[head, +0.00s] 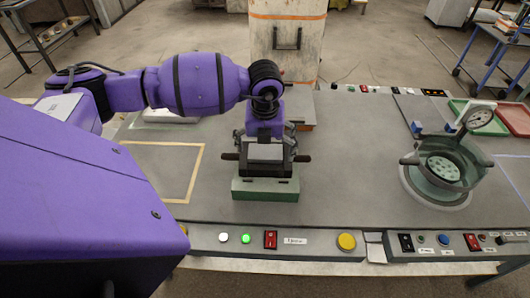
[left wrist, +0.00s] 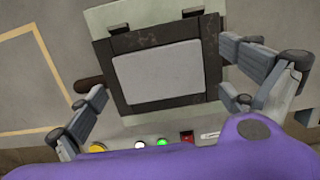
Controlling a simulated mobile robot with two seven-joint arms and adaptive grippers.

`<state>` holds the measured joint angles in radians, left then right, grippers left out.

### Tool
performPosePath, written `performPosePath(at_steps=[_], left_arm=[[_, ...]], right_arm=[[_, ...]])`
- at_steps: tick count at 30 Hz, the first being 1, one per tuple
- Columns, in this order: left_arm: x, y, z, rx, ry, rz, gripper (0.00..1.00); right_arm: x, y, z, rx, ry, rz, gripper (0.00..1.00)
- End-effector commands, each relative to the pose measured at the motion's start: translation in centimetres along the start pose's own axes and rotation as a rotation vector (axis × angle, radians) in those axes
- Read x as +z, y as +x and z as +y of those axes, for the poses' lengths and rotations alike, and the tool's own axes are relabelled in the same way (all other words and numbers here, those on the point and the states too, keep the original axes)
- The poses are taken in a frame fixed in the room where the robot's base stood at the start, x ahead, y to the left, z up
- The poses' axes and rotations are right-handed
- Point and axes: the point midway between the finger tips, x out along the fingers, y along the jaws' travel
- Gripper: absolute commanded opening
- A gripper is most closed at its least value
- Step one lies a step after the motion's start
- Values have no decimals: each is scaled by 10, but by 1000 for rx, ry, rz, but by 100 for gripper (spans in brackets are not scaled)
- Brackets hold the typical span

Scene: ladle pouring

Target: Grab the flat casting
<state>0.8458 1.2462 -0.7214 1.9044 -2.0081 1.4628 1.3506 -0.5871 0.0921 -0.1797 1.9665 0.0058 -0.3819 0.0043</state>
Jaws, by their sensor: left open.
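The flat casting is a light grey rounded plate (left wrist: 158,73) lying in a dark square mold frame (left wrist: 113,88). In the head view the casting (head: 266,153) and its frame sit on a green block (head: 265,190), with a dark handle on each side. My left gripper (head: 265,143) points down over the frame from behind. Its fingers are spread to either side of the casting, as the left wrist view also shows (left wrist: 163,70). I cannot tell whether any finger touches the frame. My right gripper is not in view.
A tan outlined square (head: 160,170) on the left of the table is empty. Buttons, including a yellow one (head: 346,242), line the front edge.

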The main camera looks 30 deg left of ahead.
Motion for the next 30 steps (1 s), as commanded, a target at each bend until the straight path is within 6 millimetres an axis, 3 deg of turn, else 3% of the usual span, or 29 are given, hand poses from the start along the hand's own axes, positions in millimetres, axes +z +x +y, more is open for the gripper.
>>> performPosePath(at_steps=[7,20,30], left_arm=[[0,2,0,-1,0,0,98],[0,1,0,-1,0,0,41],[2,-3,0,-2,0,-2,41]], right_arm=[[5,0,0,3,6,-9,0],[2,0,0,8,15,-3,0],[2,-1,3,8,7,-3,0]])
